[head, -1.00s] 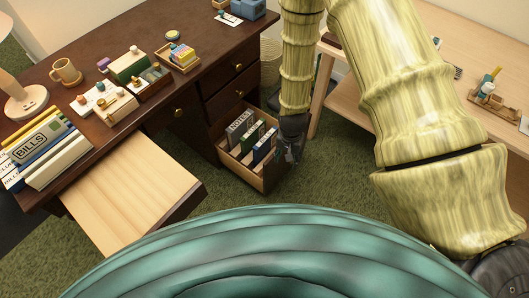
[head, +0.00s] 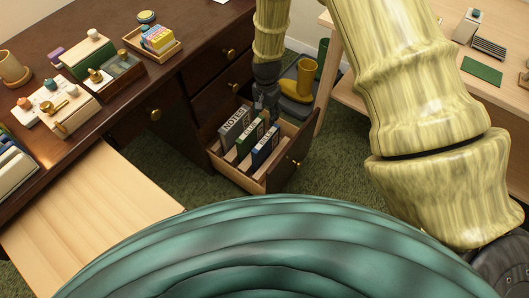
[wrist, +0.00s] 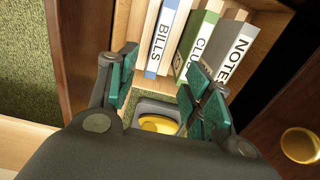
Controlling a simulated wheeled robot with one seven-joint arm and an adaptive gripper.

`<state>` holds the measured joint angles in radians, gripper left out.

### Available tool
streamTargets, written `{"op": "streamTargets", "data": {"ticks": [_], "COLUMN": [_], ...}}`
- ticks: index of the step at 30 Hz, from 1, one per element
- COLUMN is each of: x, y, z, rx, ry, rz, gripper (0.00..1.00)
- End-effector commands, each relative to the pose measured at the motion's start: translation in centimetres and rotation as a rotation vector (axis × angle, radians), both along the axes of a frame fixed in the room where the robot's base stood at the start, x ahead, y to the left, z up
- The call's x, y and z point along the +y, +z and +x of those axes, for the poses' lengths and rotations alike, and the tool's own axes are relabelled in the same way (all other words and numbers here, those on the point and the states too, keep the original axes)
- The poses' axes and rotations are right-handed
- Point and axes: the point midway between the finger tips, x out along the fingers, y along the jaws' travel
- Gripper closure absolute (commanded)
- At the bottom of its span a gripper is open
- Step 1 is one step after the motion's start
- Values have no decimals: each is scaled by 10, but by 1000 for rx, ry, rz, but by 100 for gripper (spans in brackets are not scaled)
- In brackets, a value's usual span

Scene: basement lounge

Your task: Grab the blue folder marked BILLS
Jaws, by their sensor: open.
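The blue folder marked BILLS (head: 265,146) stands upright in an open lower desk drawer (head: 238,178), nearest the drawer front. In the wrist view the BILLS folder (wrist: 161,38) is left of the green CLUB folder (wrist: 198,42) and the grey NOTES folder (wrist: 226,58). My gripper (head: 266,98) is over the drawer's far side, close to the folders. In the wrist view my gripper (wrist: 163,88) is open and empty. The BILLS folder appears beyond its spread fingers, with no contact visible. The drawer floor is mostly hidden.
Yellow boots (head: 304,77) stand on a grey tray beyond the drawer. The dark desk (head: 85,25) holds small boxes and a mug. A pale board (head: 90,205) juts out at the left. A light wood shelf (head: 345,85) is at the right. Green carpet lies between.

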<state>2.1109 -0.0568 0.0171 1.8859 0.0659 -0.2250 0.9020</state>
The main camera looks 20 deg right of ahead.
Motion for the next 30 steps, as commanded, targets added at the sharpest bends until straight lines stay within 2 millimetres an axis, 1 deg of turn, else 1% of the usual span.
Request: {"op": "streamTargets", "data": {"ticks": [1,6,10,12,15,23,26,30], "x": [0,2,2,2,2,0,0,0], "y": [-25,-63,-88,-97,-107,-119,-129,-149], "z": [0,0,1,0,0,0,-1,-1], "rx": [0,0,0,0,-1,0,1,1], "ry": [0,3,4,3,3,1,0,-1], "rz": [0,0,0,0,0,0,-1,-1], "gripper": [50,50,50,50,50,50,50,50]}}
